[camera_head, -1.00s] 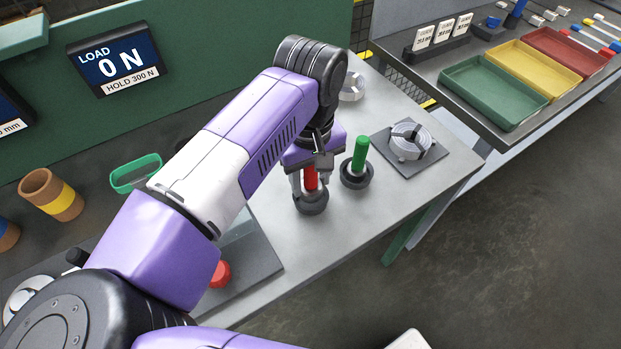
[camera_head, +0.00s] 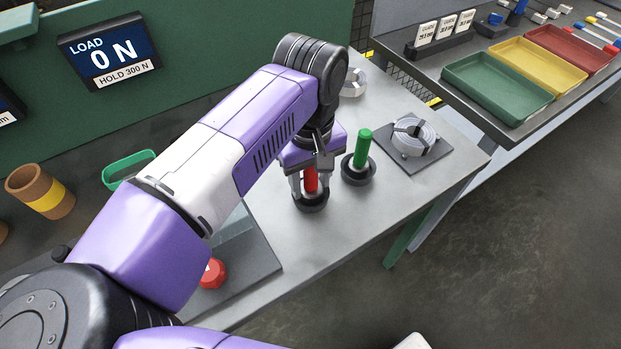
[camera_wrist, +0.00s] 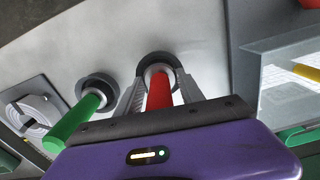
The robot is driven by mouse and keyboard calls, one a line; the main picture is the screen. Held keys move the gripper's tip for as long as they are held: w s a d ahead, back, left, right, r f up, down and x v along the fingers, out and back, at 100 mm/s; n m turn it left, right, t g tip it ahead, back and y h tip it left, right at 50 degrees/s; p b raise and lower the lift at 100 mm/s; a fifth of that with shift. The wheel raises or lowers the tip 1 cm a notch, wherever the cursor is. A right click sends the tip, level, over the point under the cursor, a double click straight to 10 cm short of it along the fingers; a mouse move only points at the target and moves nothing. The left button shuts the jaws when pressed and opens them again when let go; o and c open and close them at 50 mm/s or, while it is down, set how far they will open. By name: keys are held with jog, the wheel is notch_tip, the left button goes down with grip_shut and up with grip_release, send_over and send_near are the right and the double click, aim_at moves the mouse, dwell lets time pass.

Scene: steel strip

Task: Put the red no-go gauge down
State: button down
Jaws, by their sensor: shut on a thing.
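The red no-go gauge (camera_head: 311,180) is upright in my gripper (camera_head: 310,188), its lower end at a dark round holder (camera_head: 310,203) on the steel bench. The wrist view shows the red gauge handle (camera_wrist: 159,90) between my two fingers (camera_wrist: 158,98), which are shut on it. Whether the gauge rests fully in its holder cannot be told. The green gauge (camera_head: 362,148) stands in a second dark round holder (camera_head: 358,174) just to the right; it also shows at the left of the wrist view (camera_wrist: 75,118).
A grey plate with a round steel part (camera_head: 415,137) lies right of the green gauge. Green (camera_head: 497,89), yellow and red trays stand on the far bench. A red knob (camera_head: 213,273) is at front left. The bench's right front (camera_head: 385,215) is clear.

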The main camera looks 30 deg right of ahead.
jog(key=shift+f+b, duration=0.25)
jog(key=shift+b, duration=0.15)
jog(key=c, duration=0.6)
grip_release()
jog(key=shift+c, duration=0.2)
